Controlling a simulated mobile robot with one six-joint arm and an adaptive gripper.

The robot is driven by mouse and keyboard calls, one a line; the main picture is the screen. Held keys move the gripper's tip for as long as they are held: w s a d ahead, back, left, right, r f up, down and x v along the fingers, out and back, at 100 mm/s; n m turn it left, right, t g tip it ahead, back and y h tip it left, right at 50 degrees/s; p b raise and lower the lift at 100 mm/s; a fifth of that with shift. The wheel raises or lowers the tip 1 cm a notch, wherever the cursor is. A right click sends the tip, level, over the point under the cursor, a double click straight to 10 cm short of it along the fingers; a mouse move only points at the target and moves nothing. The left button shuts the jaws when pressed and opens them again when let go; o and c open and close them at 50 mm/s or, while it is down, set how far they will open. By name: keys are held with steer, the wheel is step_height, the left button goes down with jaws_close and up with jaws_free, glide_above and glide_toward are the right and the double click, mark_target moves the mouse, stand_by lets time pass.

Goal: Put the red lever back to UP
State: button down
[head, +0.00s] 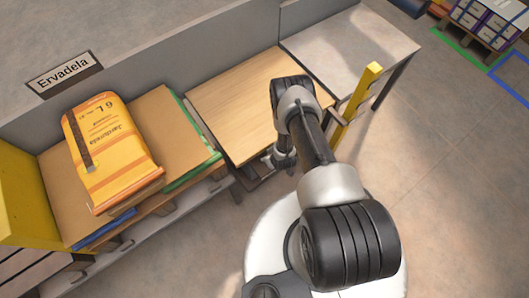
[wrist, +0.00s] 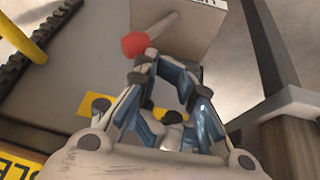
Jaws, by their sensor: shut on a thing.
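The red lever has a round red knob (wrist: 135,44) and a grey rod that slants up and right to a pale box (wrist: 185,30) in the wrist view. Part of a dark-lettered label shows at the box's top edge. My gripper (wrist: 165,66) is shut, with its fingertips right at the knob. The exact contact is partly hidden by the fingers. In the head view my arm reaches down beside the wooden table, and the lever is hidden there.
An orange sack (head: 108,150) lies on cardboard on the bench at left, near an "Ervadela" sign (head: 64,74). A wooden tabletop (head: 235,95) and a yellow post (head: 357,105) flank my arm.

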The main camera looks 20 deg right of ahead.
steer(key=shift+w+d+f, duration=0.1)
steer(key=shift+w+d, duration=0.05)
steer(key=shift+d, duration=0.3)
steer(key=shift+d+b, duration=0.45)
steer(key=shift+d, duration=0.1)
